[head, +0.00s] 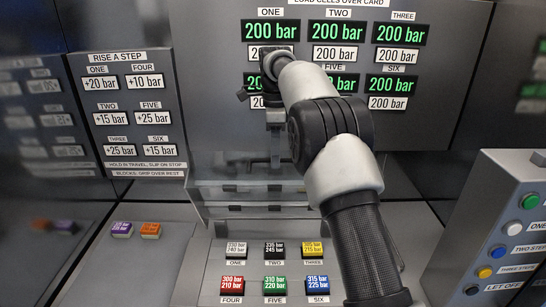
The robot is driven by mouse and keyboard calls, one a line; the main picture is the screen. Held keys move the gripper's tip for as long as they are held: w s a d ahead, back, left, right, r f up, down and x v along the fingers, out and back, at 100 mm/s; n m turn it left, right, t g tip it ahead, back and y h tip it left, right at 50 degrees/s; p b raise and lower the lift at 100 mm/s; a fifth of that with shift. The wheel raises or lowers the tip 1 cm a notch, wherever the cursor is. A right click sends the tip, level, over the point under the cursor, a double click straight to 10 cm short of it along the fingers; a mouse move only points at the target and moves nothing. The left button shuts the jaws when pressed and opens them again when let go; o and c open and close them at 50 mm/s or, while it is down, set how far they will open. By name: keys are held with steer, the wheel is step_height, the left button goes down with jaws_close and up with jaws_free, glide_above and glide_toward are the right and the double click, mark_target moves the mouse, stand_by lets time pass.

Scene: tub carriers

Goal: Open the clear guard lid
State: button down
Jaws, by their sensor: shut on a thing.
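The clear guard lid (225,170) is a see-through panel at the back of the grey box in the middle, below the pressure display. It looks raised and tilted back, though its exact angle is hard to tell. My gripper (275,160) points down at the lid's middle and is shut on it, apparently at its edge or handle. The fingertips are small and the exact contact is unclear. My arm hides part of the lid's right side. The box's front panel (255,285) shows uncovered, with several coloured labelled blocks in two rows.
A display board (440,60) with pressure readings stands close behind my gripper. A "rise a step" panel (127,118) is at left. Two loose blocks, purple (121,229) and orange (150,230), lie on the left surface. A button console (505,225) stands at right.

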steer(key=shift+d+f, duration=0.1)
steer(key=shift+f, duration=0.25)
steer(key=c, duration=2.1)
jaws_free()
steer(key=shift+o, duration=1.4)
steer(key=shift+w, duration=0.15)
steer(key=shift+r, duration=0.2)
